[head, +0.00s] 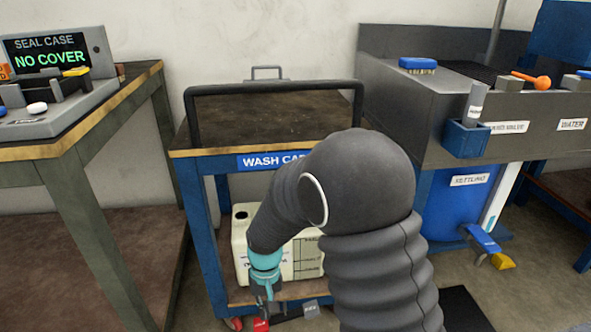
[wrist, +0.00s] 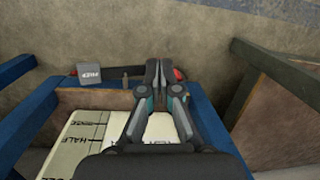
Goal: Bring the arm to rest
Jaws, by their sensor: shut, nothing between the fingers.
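My arm shows in the head view, bent forward and down in front of the wash cart (head: 270,124). My gripper (head: 263,310) is low at the cart's lower shelf, in front of a cream jug (head: 241,235) with black markings. In the wrist view my gripper (wrist: 153,72) is shut with its fingertips together and nothing between them. The fingers reach past the jug (wrist: 85,135) and over the blue shelf edge. My arm hides part of the jug and of the cart's right side.
A small grey tag (wrist: 90,72) and red parts lie near the shelf edge. A bench with a seal case display (head: 50,55) reading "NO COVER" stands left. A grey sink unit (head: 420,125) with a blue brush (head: 417,63) and an orange-ended tool (head: 535,80) stands right.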

